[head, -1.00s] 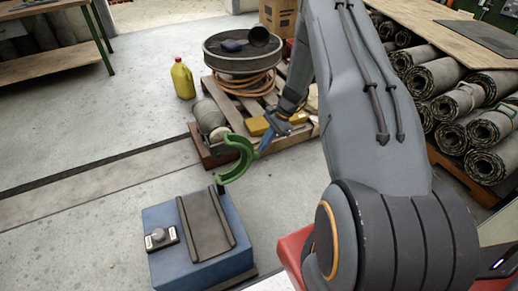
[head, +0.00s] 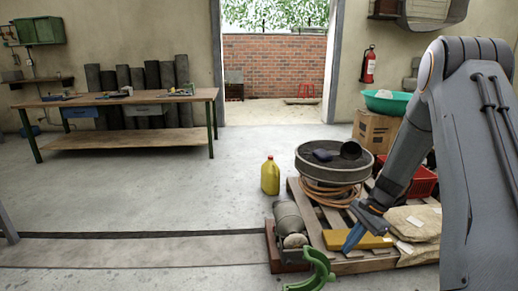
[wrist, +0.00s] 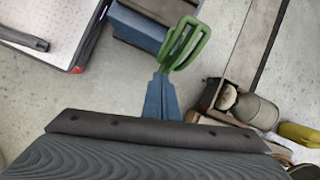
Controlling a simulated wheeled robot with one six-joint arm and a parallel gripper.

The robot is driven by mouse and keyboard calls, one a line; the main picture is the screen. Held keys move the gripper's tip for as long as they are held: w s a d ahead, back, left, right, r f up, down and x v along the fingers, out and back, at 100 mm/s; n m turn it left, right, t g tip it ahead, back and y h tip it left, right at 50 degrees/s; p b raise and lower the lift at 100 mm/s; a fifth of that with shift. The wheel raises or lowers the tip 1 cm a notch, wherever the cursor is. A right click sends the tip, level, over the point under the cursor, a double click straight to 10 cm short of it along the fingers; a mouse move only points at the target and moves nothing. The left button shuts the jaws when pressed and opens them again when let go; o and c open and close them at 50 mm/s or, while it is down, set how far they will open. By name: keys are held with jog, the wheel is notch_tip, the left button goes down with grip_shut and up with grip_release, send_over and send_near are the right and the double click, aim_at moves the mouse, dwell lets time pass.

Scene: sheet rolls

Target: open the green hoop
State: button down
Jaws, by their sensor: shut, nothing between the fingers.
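The green hoop (head: 320,270) is a curved, C-shaped piece at the bottom edge of the head view, with its lower part cut off. In the wrist view the hoop (wrist: 187,44) shows as a narrow green loop beside the blue box (wrist: 138,28). My gripper (head: 350,240) has blue fingers, which are shut and empty. In the head view they are right of and above the hoop. In the wrist view the fingertips (wrist: 161,76) appear just below the hoop; I cannot tell whether they touch it.
A wooden pallet (head: 352,266) holds a round grey pan (head: 333,163), a coiled hose and sacks (head: 413,222). A yellow jug (head: 270,176) stands left of it. A workbench (head: 125,98) stands at the back left. The floor between is clear.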

jog(key=s+a+r+n+h+p, duration=0.1)
jog(key=s+a+r+n+p, duration=0.1)
jog(key=s+a+r+n, duration=0.2)
jog(key=s+a+r+n+h+p, duration=0.2)
jog(key=s+a+r+n, duration=0.2)
jog(key=s+r, duration=0.7)
jog(key=s+a+r+n+h+p, duration=0.1)
jog(key=s+a+r+n, duration=0.4)
jog(key=s, duration=0.6)
notch_tip(320, 180, up, 3)
jog(key=shift+f+n+p, duration=0.2)
jog(key=shift+n+p, duration=0.2)
jog(key=shift+p, duration=0.35)
jog(key=c, duration=2.2)
grip_release()
jog(key=shift+s+r+h, duration=0.1)
jog(key=shift+s+h, duration=0.2)
jog(key=shift+s, duration=0.05)
jog(key=o, duration=0.4)
jog(key=shift+o, duration=0.2)
